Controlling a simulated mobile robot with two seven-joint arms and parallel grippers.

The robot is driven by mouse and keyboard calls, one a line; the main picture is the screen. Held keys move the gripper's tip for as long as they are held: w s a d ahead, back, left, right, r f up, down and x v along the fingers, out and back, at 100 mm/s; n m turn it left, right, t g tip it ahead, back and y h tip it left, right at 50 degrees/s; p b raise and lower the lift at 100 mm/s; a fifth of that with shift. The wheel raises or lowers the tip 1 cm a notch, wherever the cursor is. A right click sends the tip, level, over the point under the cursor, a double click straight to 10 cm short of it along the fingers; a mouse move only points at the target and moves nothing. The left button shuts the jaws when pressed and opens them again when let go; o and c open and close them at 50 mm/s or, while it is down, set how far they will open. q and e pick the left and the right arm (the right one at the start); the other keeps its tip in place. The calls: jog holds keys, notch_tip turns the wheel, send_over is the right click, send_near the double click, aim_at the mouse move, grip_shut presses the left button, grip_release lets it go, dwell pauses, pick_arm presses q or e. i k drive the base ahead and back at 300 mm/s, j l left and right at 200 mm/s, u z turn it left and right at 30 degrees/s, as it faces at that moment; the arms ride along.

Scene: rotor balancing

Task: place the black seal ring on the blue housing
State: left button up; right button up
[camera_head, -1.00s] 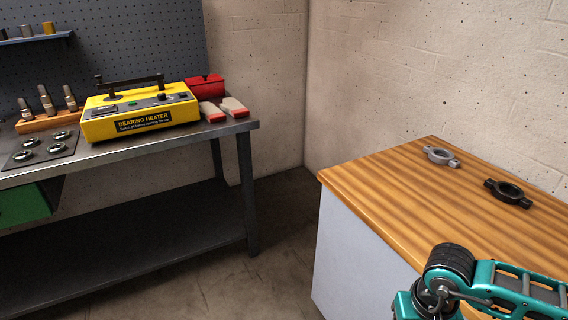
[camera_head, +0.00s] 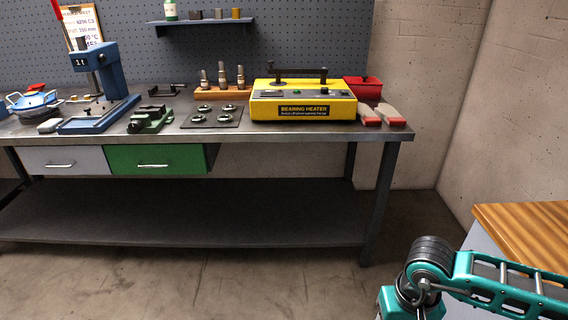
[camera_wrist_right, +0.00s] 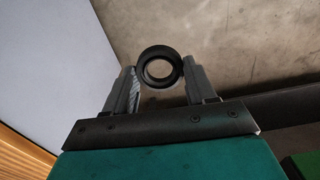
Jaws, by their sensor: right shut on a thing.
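The black seal ring (camera_wrist_right: 159,51) shows in the right wrist view, held between the two grey fingers of my right gripper (camera_wrist_right: 159,76). The fingers are shut on its sides, above the floor. A round blue part with looped handles (camera_head: 36,102), which looks like the blue housing, stands at the far left of the metal bench in the head view. It is small there, and its top is hard to make out. My right arm shows at lower right in the head view, far from that part; its gripper is out of that view. My left gripper is not in view.
The metal bench (camera_head: 300,137) holds a blue press (camera_head: 96,62), a green vise (camera_head: 150,120), a yellow bearing heater (camera_head: 303,101) and a red box (camera_head: 362,88). A wooden-topped cabinet (camera_head: 530,232) stands at right. The floor before the bench is clear.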

aim_at(31, 93)
jog(key=i+j+u, duration=0.1)
jog(key=j+u, duration=0.15)
jog(key=i+j+u, duration=0.25)
jog(key=j, duration=0.2)
jog(key=i+j+u, duration=0.2)
jog(key=j+u, duration=0.2)
jog(key=i+j+u, duration=0.2)
jog(key=u, duration=0.25)
jog(key=i+j+u, duration=0.55)
jog(key=u, duration=0.3)
jog(key=i+j, duration=0.1)
jog(key=i, duration=0.45)
jog(key=i+j+z, duration=0.1)
jog(key=i, duration=0.5)
jog(key=i+j+z, duration=0.2)
jog(key=i+z, duration=0.25)
jog(key=i+j+z, duration=0.3)
jog(key=i+z, duration=0.15)
jog(key=i+j+z, duration=0.4)
jog(key=k+j, duration=0.05)
jog(key=j, duration=0.05)
